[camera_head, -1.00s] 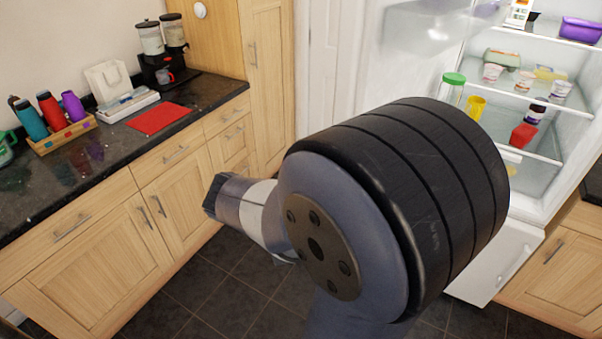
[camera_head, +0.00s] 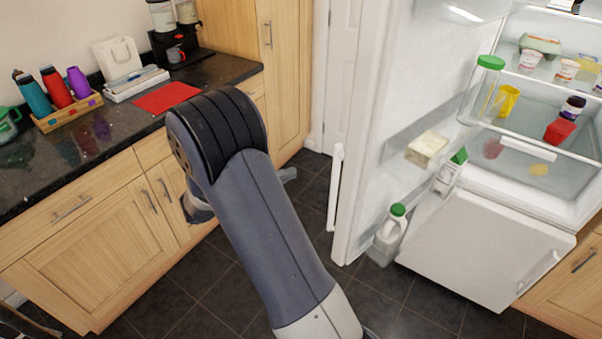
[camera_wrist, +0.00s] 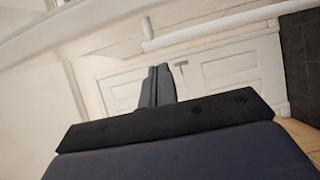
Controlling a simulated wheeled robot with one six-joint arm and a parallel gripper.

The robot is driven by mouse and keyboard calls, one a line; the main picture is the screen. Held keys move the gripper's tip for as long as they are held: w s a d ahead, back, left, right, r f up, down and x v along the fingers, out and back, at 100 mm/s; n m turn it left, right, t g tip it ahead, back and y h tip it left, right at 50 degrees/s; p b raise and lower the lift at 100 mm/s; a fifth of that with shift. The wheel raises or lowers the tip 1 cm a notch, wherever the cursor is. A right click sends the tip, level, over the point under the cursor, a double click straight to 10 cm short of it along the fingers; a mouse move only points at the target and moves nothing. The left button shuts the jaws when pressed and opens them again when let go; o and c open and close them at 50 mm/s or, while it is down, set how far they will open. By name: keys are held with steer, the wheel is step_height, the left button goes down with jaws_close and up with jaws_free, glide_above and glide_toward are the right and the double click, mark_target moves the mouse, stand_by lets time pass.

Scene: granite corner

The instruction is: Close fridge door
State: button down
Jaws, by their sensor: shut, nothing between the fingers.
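The white fridge door (camera_head: 372,130) stands wide open in the head view, its inner side with shelves facing me. Its long white handle (camera_head: 335,190) stands out on the far side of the door's edge. The fridge (camera_head: 590,215) is open on the right. My arm covers most of my gripper in the head view. In the wrist view my gripper (camera_wrist: 156,70) is shut and empty, with a white bar (camera_wrist: 215,30), seemingly the door handle, above and beyond its fingertips. I cannot tell whether they touch.
The door shelves hold a milk bottle (camera_head: 391,226), a carton (camera_head: 451,172) and a butter pack (camera_head: 427,148). Wooden cabinets (camera_head: 95,250) with a dark counter (camera_head: 25,180) line the left. Dark tiled floor (camera_head: 205,290) lies between.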

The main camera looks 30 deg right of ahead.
steer(key=p, duration=0.3)
glide_toward(336, 158)
steer(key=d, duration=0.5)
steer(key=shift+s+r, duration=0.1)
steer(key=shift+s, duration=0.05)
steer(key=s, duration=0.2)
steer(key=s+p, duration=0.1)
steer(key=s, duration=0.1)
steer(key=shift+d+f+p, duration=0.1)
steer(key=shift+f+p, duration=0.1)
steer(key=shift+p, duration=0.1)
